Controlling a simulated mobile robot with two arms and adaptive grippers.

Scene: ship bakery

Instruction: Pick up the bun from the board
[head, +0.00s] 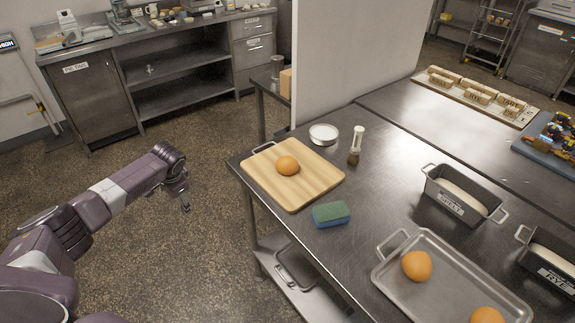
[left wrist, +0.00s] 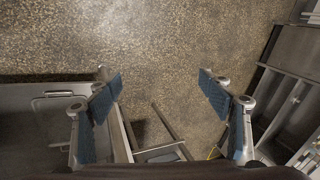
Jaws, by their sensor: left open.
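The orange-brown round bun (head: 287,165) sits on the light wooden board (head: 298,192) at the near left corner of the steel table. My left gripper (head: 184,197) is to the left of the board, off the table and over the floor, apart from the bun. In the left wrist view my left gripper (left wrist: 160,90) has its two blue-padded fingers spread wide with nothing between them. The bun is not visible in that view. My right gripper is in neither view.
A tray (head: 451,293) with two buns and loaf tins (head: 462,194) stand further right. A white partition (head: 345,60) rises behind the board.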

